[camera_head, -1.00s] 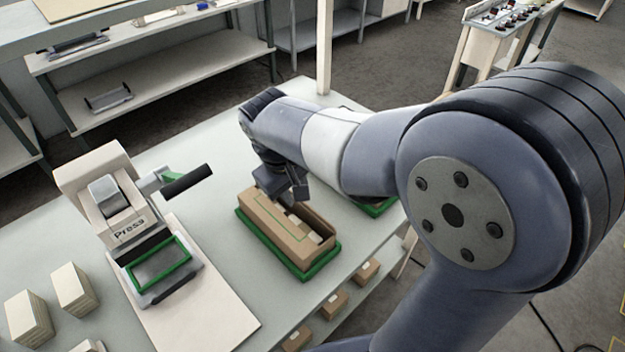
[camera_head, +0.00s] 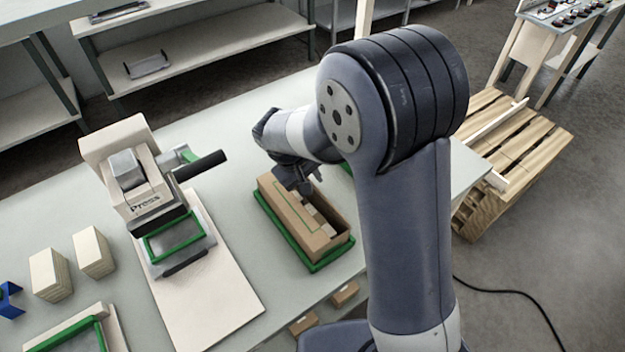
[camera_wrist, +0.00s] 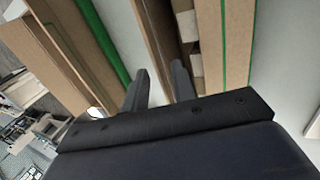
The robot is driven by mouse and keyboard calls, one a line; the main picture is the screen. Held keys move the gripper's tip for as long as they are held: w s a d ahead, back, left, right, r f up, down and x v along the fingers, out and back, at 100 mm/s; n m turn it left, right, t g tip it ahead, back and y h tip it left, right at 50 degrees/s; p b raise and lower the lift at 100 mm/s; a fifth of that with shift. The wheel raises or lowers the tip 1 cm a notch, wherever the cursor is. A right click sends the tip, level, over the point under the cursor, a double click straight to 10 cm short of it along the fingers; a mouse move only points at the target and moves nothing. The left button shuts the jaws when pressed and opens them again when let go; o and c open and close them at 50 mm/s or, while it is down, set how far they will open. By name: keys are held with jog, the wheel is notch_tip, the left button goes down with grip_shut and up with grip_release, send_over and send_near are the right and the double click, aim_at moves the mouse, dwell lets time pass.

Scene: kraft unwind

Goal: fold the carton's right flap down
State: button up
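A brown carton (camera_head: 296,213) sits on a green-edged tray (camera_head: 283,236) on the table. Its left flap, marked with a green line, lies flat; it also shows in the wrist view (camera_wrist: 238,40). The right half is open, with small pale blocks (camera_head: 316,209) inside. The right flap (camera_wrist: 160,38) appears as a brown strip beside the opening in the wrist view. My gripper (camera_head: 300,186) is over the far end of the carton. In the wrist view its two fingers (camera_wrist: 160,68) are apart, close to that strip; I cannot tell whether they touch it.
A press (camera_head: 150,190) stands left of the carton, its dark handle (camera_head: 200,166) reaching toward it. Stacked pale blocks (camera_head: 50,275) are further left. My arm hides the table's right part. A wooden pallet (camera_head: 510,150) lies beyond the table's right end.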

jog(key=shift+x, duration=0.9)
jog(key=shift+c, duration=0.3)
grip_shut()
